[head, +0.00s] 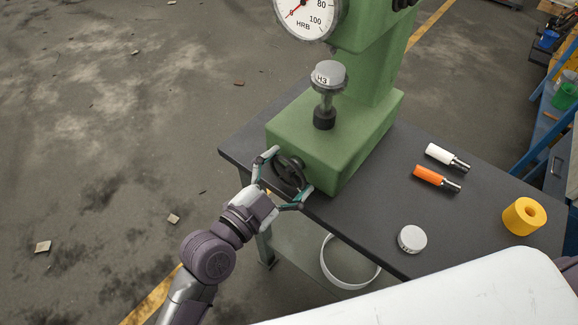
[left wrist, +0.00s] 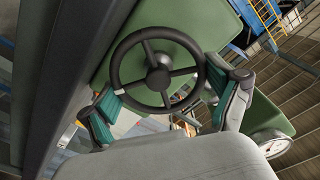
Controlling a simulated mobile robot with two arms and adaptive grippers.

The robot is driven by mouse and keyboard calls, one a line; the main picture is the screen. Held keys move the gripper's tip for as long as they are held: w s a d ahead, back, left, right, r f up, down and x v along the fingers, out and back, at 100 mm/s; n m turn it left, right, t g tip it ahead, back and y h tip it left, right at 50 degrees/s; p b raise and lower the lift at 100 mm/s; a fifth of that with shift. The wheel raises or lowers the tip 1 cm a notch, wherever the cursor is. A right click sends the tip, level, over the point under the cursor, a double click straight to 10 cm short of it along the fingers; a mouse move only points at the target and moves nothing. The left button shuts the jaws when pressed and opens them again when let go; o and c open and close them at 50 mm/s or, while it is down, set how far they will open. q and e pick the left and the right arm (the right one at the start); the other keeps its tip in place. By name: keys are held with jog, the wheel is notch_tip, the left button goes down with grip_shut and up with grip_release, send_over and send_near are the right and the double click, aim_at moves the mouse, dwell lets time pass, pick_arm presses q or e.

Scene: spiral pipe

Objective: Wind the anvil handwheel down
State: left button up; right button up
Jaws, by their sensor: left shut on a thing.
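The black anvil handwheel (head: 289,171) sits on the front face of the green hardness tester (head: 330,140). My left gripper (head: 283,178) is around the wheel, with a finger on each side of its rim. In the left wrist view the spoked handwheel (left wrist: 158,72) fills the space between the teal-padded fingers of the left gripper (left wrist: 158,92). The grey anvil (head: 328,75), marked H3, stands on its dark screw above the green base. The dial (head: 308,14), marked HRB, is above it and partly cut off. My right gripper is not in view.
A white hoop (head: 345,272) shows below the table edge. Floor at left is mostly open.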

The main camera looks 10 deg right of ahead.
pick_arm(q)
jog(key=n+p, duration=0.2)
jog(key=n, duration=0.1)
jog(key=shift+r+n, duration=0.1)
jog(key=shift+n, duration=0.3)
jog(key=n+p, duration=0.2)
jog(key=n, duration=0.2)
jog(key=shift+w+a+n, duration=0.1)
jog(key=shift+w+n, duration=0.05)
jog(key=shift+n, duration=0.15)
jog(key=n+p, duration=0.1)
jog(key=n, duration=0.2)
jog(key=shift+w+a+n+p, duration=0.15)
jog(key=shift+n+p, duration=0.15)
jog(key=shift+n, duration=1.9)
jog(key=o, duration=0.9)
jog(key=shift+c, duration=0.2)
